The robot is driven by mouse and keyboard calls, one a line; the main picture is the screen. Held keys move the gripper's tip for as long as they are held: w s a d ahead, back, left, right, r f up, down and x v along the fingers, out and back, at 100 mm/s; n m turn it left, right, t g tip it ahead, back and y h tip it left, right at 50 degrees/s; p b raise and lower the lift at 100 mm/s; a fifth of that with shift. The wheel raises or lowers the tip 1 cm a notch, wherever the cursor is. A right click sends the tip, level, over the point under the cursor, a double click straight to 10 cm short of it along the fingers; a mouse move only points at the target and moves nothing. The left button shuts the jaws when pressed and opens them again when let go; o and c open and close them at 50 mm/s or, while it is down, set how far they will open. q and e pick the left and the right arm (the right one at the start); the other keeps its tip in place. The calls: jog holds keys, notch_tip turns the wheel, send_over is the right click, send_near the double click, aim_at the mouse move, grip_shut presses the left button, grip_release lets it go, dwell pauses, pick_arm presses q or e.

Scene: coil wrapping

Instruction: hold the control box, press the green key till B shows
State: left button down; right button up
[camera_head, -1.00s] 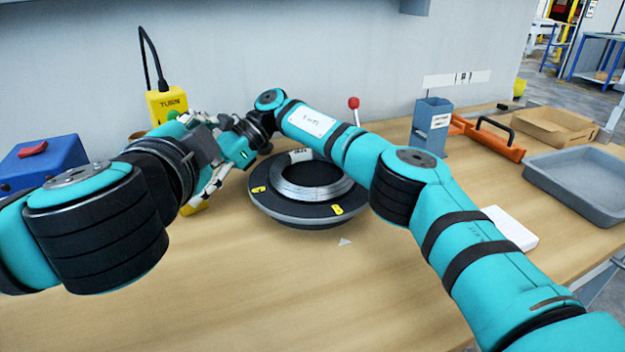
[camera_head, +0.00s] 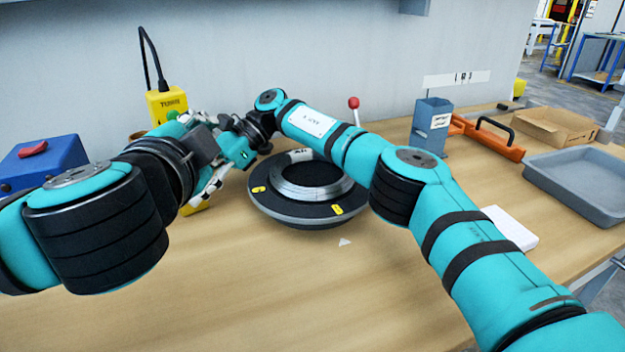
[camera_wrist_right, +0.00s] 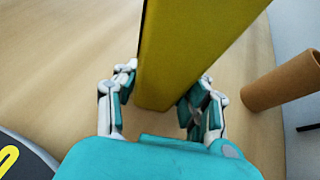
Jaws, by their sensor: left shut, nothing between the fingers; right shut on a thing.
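The yellow control box (camera_head: 167,101) stands upright near the back wall, with a black cable rising from its top. It also fills the top of the right wrist view (camera_wrist_right: 185,50). My right gripper (camera_wrist_right: 158,88) is shut on it, with a finger on each side. My left gripper (camera_head: 187,128) is shut and empty, just in front of the box face. A bit of the green key (camera_head: 172,114) shows above it; whether they touch is unclear. The turntable (camera_head: 290,211) carries a silver coil ring (camera_head: 312,190). A white label (camera_head: 301,155) at its back is too small to read.
A blue box with a red switch (camera_head: 45,158) is at left. A red-knobbed lever (camera_head: 353,103), blue-grey holder (camera_head: 431,128), orange tool (camera_head: 490,138), cardboard tray (camera_head: 555,128) and grey tray (camera_head: 580,188) stand at right.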

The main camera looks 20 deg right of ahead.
jog(key=o, duration=0.9)
jog(key=shift+o, duration=0.2)
notch_tip(320, 180, up, 10)
